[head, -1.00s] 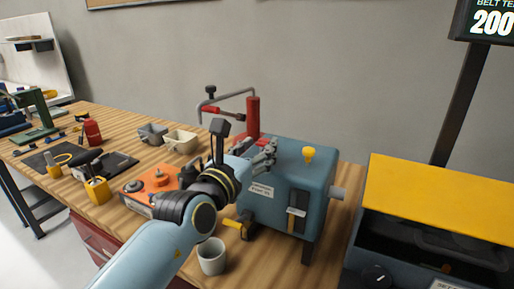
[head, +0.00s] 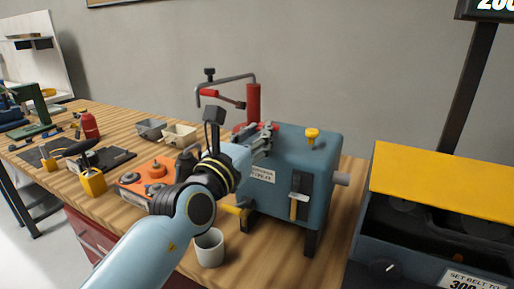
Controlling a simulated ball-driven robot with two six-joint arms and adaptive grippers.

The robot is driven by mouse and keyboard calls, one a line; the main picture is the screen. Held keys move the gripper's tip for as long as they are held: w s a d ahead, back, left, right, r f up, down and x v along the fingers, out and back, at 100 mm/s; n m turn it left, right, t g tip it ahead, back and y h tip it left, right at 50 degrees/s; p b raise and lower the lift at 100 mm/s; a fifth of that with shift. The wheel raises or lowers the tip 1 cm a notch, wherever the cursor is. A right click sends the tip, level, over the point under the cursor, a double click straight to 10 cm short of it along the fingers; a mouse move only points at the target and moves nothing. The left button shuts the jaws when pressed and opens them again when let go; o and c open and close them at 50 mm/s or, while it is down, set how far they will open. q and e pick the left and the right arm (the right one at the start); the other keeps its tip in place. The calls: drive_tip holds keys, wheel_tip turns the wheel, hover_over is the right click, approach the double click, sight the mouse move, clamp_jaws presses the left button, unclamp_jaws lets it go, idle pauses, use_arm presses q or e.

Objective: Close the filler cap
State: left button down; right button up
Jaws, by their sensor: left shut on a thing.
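The blue gear housing (head: 322,170) stands on the wooden bench with a yellow knob (head: 312,135) on its top. My left gripper (head: 264,141) is over the left part of the housing's top, with its arm coming in from the lower left. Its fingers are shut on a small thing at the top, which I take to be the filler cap. The fingers hide most of that thing, so I cannot tell whether it is seated or tilted. My right gripper is not in view.
A red pump with a bent arm (head: 253,103) stands behind the housing. A white cup (head: 209,247) stands in front. An orange unit (head: 157,169), a yellow block (head: 93,182) and bins (head: 179,135) are left. A yellow-lidded machine (head: 445,185) is at right.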

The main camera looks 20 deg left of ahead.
use_arm(q)
drive_tip(key=shift+f, duration=0.1)
idle(0.3)
drive_tip(key=c, duration=1.2)
unclamp_jaws()
drive_tip(key=shift+d, duration=0.1)
drive_tip(key=s, duration=0.7)
drive_tip(key=shift+s+a+f, duration=0.2)
drive_tip(key=shift+s+f, duration=0.05)
drive_tip(key=shift+f, duration=0.2)
drive_tip(key=shift+c, duration=0.4)
